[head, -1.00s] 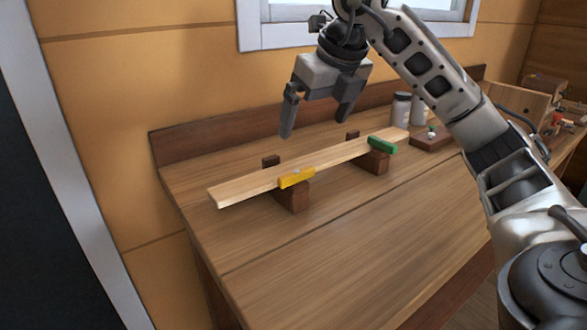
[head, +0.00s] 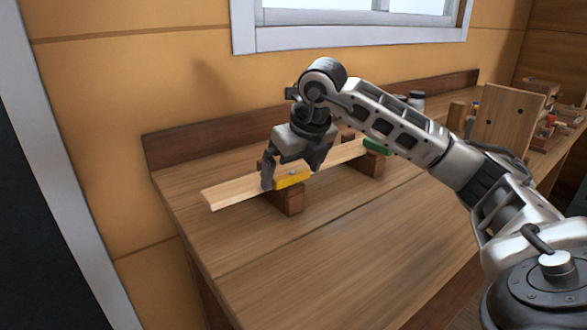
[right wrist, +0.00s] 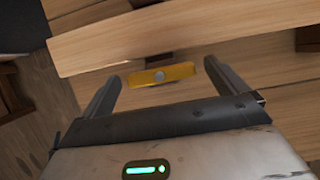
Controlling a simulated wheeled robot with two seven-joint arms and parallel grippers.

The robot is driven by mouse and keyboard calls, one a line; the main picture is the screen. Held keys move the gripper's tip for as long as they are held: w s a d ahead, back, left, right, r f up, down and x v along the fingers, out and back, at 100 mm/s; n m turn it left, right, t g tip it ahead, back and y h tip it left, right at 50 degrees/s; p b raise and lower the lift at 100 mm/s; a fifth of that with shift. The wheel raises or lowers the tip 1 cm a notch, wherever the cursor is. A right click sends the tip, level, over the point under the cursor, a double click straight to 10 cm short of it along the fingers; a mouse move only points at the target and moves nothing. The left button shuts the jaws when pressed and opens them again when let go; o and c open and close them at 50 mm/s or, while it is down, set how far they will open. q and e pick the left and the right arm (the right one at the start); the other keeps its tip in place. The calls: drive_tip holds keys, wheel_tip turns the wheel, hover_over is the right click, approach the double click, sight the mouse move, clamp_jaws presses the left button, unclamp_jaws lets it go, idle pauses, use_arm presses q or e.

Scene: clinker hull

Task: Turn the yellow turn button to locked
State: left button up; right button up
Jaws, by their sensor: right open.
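The yellow turn button (head: 292,178) is a short bar with a pale round pivot, on a brown wooden block (head: 290,203) at the front edge of a light plank (head: 232,191). Its long side runs roughly along the plank. It also shows in the right wrist view (right wrist: 176,74), lying between the fingertips. My right gripper (head: 293,180) is open, lowered over the button, with one finger near each end. In the right wrist view the open fingers (right wrist: 160,78) flank the bar with small gaps, and I cannot tell whether they touch it. My left gripper is not in view.
A green turn button (head: 377,147) sits on a second block further right along the plank. Jars (head: 416,101) and a wooden box (head: 508,117) stand at the back right. The front of the bench (head: 330,250) is clear.

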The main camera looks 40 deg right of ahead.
drive_tip(key=c, duration=1)
